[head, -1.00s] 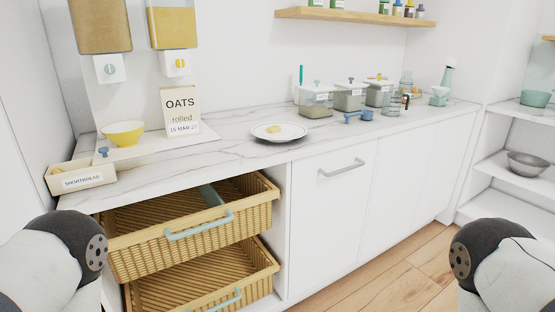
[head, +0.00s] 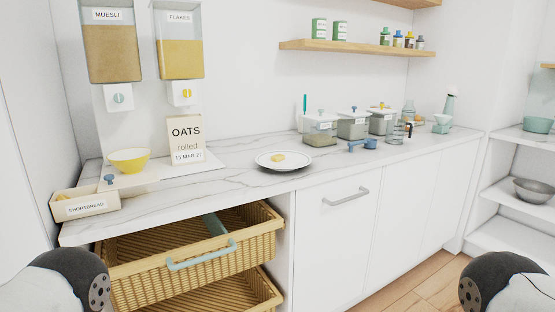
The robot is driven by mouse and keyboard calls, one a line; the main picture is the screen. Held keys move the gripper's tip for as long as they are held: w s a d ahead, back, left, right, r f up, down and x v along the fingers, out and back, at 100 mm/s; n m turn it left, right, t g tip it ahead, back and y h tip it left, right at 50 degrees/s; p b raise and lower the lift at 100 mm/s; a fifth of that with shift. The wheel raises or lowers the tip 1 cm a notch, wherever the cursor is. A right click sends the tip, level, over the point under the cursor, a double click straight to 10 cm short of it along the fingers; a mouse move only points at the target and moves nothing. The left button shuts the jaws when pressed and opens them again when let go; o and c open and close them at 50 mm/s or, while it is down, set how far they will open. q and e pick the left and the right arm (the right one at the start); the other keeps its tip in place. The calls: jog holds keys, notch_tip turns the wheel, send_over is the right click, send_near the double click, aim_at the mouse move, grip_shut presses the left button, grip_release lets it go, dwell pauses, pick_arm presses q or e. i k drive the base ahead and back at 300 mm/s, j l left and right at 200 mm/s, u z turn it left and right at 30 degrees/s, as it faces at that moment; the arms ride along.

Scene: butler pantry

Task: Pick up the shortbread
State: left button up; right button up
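A cream box labelled SHORTBREAD (head: 86,207) stands at the left front end of the marble counter. Something yellowish shows inside it, but its contents are mostly hidden by the front wall. A small yellow piece (head: 278,156), which may be a shortbread, lies on a white plate (head: 262,166) in the middle of the counter. Two rounded grey and white parts of my arms show at the bottom left and bottom right corners. Neither gripper is in view.
Two wicker drawers (head: 190,262) stand pulled out below the counter. A yellow bowl (head: 129,161), an OATS card (head: 186,141) and dispensers (head: 110,50) stand at the left. Glass canisters (head: 320,129) and a blue scoop (head: 363,145) are at the right. The counter's front middle is clear.

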aim_at(279, 157)
jog(key=i+z, duration=0.5)
jog(key=i+j+z, duration=0.2)
jog(key=z, duration=0.3)
jog(key=i, duration=0.05)
